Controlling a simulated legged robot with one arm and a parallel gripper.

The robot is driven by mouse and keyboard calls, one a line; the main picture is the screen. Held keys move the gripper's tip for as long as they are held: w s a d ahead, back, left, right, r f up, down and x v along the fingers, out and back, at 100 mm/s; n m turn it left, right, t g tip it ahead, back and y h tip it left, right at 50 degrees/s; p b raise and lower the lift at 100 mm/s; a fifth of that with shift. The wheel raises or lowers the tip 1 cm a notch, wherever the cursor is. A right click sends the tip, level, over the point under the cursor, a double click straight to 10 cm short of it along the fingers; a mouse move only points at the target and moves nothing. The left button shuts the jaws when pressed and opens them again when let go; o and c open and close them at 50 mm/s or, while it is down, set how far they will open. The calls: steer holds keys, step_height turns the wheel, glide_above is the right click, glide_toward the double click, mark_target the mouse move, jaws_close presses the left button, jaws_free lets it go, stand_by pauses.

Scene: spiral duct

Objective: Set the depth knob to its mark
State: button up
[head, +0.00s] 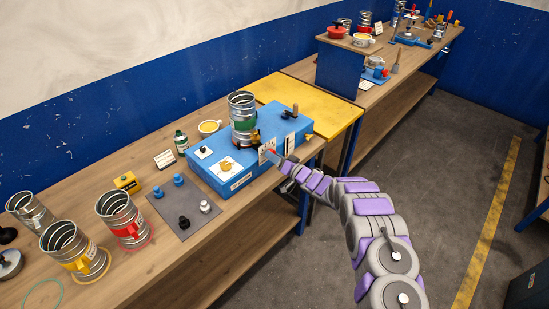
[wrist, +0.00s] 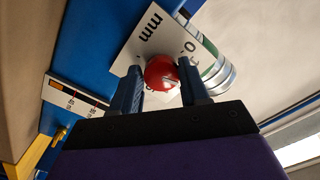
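A red round knob (wrist: 162,72) with a pale pointer line sits in front of a white scale card (wrist: 150,34) lettered "mm" on the blue box. The card's other marks are partly hidden by my fingers and the knob. In the wrist view my gripper (wrist: 161,76) has one finger on each side of the knob, with no clear gap at either side. In the head view my gripper (head: 280,160) is at the right front of the blue box (head: 234,177), and the knob is mostly hidden. I cannot read where the pointer stands on the scale.
A second scale with a red line (wrist: 75,97) is beside the knob's card. A metal duct piece (head: 242,108) stands on the box near my gripper. A yellow knob (head: 226,163) is on the box top. Several cans stand to the left; a yellow board (head: 320,108) lies behind.

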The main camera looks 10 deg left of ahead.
steer(key=o, duration=0.4)
steer(key=shift+w, duration=0.15)
steer(key=v, duration=1.7)
steer(key=shift+s+d+f, duration=0.1)
steer(key=shift+s+d, duration=0.1)
steer(key=shift+s, duration=0.05)
steer(key=shift+w, duration=0.15)
